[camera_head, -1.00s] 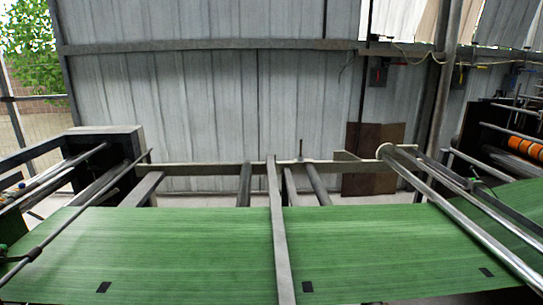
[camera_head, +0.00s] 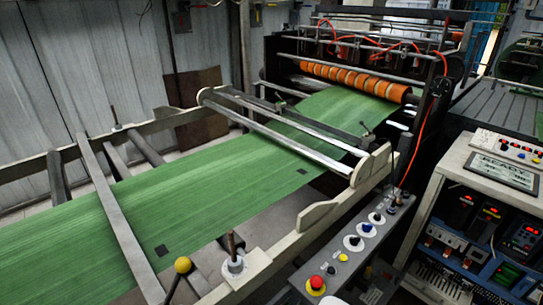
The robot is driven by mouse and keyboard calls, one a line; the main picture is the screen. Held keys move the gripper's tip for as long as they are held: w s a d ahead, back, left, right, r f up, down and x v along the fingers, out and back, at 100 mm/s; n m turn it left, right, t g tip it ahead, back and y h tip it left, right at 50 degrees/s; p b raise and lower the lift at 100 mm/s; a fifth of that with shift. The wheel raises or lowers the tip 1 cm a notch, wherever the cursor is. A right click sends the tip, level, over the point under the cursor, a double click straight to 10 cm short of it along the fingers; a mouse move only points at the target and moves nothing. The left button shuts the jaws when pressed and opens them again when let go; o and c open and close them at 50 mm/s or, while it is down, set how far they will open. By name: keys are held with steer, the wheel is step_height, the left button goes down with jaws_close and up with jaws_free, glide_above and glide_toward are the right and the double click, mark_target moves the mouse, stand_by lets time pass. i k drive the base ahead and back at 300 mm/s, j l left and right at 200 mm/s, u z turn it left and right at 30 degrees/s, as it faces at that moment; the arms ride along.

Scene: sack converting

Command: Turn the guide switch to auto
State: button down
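A narrow grey control panel (camera_head: 385,232) runs along the near right side of the machine. Several round knobs sit on white discs there, including one at the front (camera_head: 354,242), a blue one behind it (camera_head: 367,228) and another further back (camera_head: 376,217). A red button on a yellow base (camera_head: 316,284) is at the panel's near end. Labels are too small to read, so I cannot tell which knob is the guide switch or where it points. My gripper is not in view.
A green web (camera_head: 230,175) runs through the frame to orange rollers (camera_head: 350,78) at the back. A cabinet with a display (camera_head: 503,171) and several red-lit units stands at right. A yellow-knobbed lever (camera_head: 183,265) stands at the near edge.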

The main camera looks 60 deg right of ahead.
mark_target(367, 229)
steer(key=l+z, duration=0.1)
steer(key=z, duration=1.3)
